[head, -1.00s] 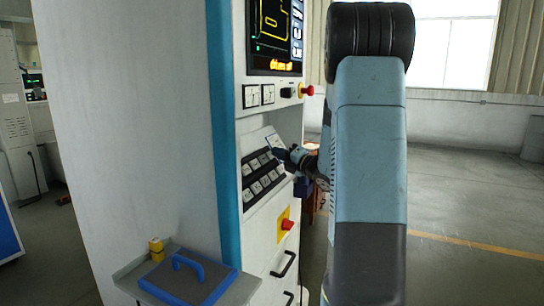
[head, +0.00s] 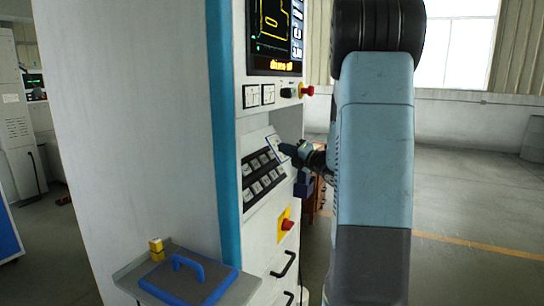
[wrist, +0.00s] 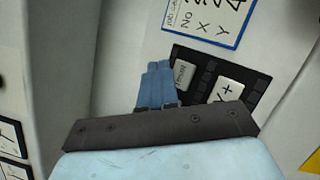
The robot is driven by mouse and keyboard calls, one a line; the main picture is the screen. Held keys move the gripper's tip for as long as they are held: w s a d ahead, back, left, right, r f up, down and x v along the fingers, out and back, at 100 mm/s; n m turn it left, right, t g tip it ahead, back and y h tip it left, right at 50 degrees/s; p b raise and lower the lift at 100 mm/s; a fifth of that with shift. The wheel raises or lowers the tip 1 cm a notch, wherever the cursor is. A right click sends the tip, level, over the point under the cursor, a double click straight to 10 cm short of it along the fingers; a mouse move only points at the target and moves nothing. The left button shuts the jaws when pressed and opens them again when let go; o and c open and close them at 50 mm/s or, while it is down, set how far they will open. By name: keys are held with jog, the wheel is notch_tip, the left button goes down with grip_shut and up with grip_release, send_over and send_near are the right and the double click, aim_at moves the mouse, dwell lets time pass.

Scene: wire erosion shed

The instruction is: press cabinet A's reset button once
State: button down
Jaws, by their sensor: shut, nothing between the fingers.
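The tall white cabinet (head: 150,120) with a blue edge strip stands close on the left in the head view. Its sloped panel carries a black key block (head: 263,174) with two rows of light keys. A light key (wrist: 184,75) with unclear print is just right of the fingertips. I cannot read which key is reset, nor tell whether the fingertips touch.
A red stop knob (head: 307,90) sits above the panel and a red knob on yellow (head: 287,224) below it. A screen (head: 275,35) is at the top. Open floor (head: 470,210) lies to the right.

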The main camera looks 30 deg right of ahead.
jog(key=shift+s+d+r, duration=0.9)
jog(key=shift+s+r, duration=0.15)
jog(key=shift+s, duration=0.1)
